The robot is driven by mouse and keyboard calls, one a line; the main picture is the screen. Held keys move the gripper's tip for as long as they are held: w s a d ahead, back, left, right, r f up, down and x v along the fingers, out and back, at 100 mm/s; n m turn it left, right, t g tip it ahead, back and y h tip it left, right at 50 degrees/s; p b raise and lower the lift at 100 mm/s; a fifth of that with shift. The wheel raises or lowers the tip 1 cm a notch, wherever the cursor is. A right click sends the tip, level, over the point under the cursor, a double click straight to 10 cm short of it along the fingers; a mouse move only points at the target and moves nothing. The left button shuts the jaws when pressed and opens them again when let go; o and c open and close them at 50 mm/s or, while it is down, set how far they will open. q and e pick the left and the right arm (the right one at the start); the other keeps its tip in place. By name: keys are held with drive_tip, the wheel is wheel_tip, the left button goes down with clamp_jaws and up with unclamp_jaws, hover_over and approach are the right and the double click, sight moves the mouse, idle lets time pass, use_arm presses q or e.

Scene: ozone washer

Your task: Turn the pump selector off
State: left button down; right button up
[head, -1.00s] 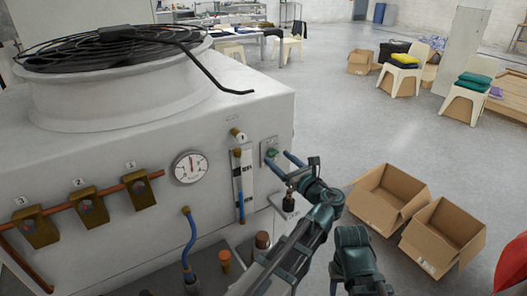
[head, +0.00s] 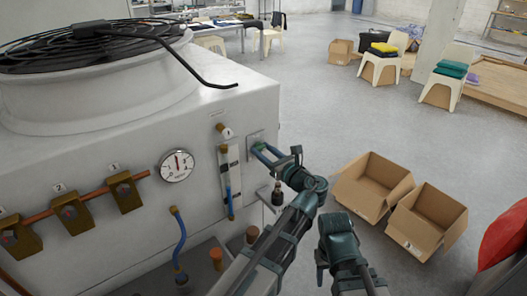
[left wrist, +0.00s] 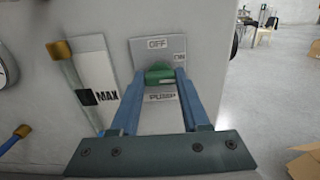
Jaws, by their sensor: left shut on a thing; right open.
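The pump selector is a green knob (left wrist: 158,75) on a grey plate (left wrist: 143,52) on the machine's side. In the left wrist view, the plate reads OFF above the knob, ON to its upper right and PUMP below. My left gripper (head: 262,150) has its blue fingers on either side of the knob and is shut on it; it also shows in the left wrist view (left wrist: 163,82). I cannot tell which label the knob points to. In the head view the fingers largely hide the knob.
A flow tube marked MAX (left wrist: 92,80) and a round gauge (head: 176,166) are left of the selector. Brass valves (head: 124,192) sit on a copper pipe farther left. Open cardboard boxes (head: 428,220) stand on the floor at right, with open floor beyond.

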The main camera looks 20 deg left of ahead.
use_arm(q)
drive_tip(key=n, duration=0.4)
drive_tip(key=shift+n, duration=0.3)
drive_tip(key=n, duration=0.4)
drive_tip(key=shift+n, duration=0.3)
drive_tip(key=n, duration=0.4)
drive_tip(key=shift+n, duration=2.4)
drive_tip(key=shift+f, duration=0.1)
drive_tip(key=shift+c, duration=1.9)
unclamp_jaws()
drive_tip(key=shift+s+d, duration=0.1)
